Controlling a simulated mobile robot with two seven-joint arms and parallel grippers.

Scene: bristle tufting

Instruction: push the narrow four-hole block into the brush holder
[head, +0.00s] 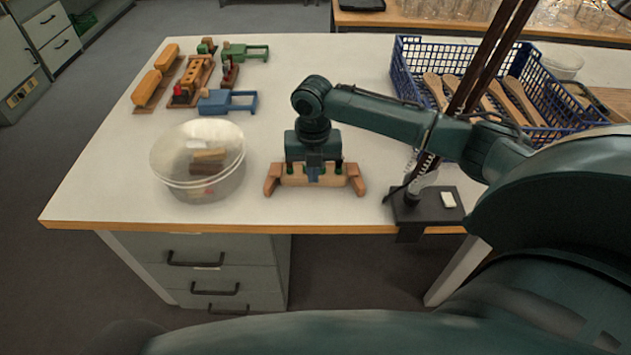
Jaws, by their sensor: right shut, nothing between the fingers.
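A light wooden piece with slanted end feet (272,181) lies on the white table near its front edge; it looks like the brush holder. Small green parts show along it. My right gripper (313,174) points down over its middle, shut, with nothing held; the fingertips are at or just above the wood, and I cannot tell whether they touch. The gripper hides the middle of the piece, so I cannot make out a separate narrow four-hole block there. A wooden block with several dark holes (193,79) sits on a board farther back. My left gripper is not in view.
A translucent tub (197,190) with wooden pieces inside stands left of my right gripper. A blue clamp-like piece (214,103) and a green one (236,53) lie behind it. A blue basket (407,70) with wooden handles is at back right. A black stand (426,206) stands right.

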